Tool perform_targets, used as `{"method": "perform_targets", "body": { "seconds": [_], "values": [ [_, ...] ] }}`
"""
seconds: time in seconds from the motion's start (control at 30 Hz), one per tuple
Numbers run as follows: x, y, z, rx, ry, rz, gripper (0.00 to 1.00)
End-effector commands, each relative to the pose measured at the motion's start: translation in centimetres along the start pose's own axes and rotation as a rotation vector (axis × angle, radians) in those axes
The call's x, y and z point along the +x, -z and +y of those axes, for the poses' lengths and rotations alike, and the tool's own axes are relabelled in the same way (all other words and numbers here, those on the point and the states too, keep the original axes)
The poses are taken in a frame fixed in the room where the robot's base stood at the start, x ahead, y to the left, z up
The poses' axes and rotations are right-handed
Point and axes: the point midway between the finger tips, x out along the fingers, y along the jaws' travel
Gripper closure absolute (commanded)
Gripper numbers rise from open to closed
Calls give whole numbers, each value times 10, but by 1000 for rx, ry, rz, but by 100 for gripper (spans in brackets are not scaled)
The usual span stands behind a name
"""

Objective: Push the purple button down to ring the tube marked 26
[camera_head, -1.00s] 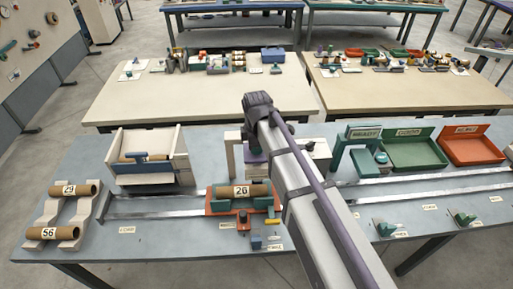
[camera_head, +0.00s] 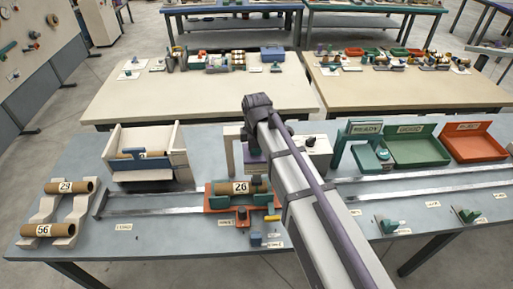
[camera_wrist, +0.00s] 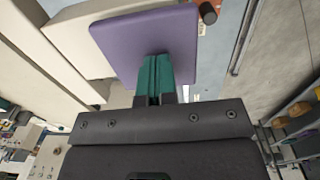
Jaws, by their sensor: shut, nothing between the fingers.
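The purple button (camera_wrist: 145,38) is a flat square plate that fills the upper middle of the wrist view. My gripper (camera_wrist: 154,62) is shut and empty, its green fingers overlapping the lower edge of the plate in that view; I cannot tell whether they touch it. In the head view a bit of purple (camera_head: 254,169) shows beside my arm, which hides most of that spot. The tube marked 26 (camera_head: 258,188) is a brown cylinder lying in a green and orange cradle, just in front of the purple.
Tubes marked 29 (camera_head: 84,186) and 56 (camera_head: 63,230) lie on a white rack at the left. A white hopper (camera_head: 182,158) stands behind them. Metal rails (camera_head: 150,211) cross the bench. A green tray (camera_head: 428,160) and an orange tray (camera_head: 478,155) are at the right.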

Motion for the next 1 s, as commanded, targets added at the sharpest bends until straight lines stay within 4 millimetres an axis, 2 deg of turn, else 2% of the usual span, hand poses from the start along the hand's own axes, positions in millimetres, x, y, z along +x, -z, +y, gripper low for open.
{"method": "perform_targets", "body": {
  "seconds": [0.03, 0.17, 0.5, 0.6, 0.73, 1.0],
  "values": [
    [3, -2, -14, 1, 25, -2, 100],
    [-19, -3, -14, 1, 15, -1, 100],
    [-109, -2, -7, 2, -6, 1, 100],
    [-131, -2, -6, 2, -6, 1, 100],
    [-146, -2, -5, 2, -7, 1, 100],
    [-145, -2, -4, 2, -7, 1, 100]
  ]
}}
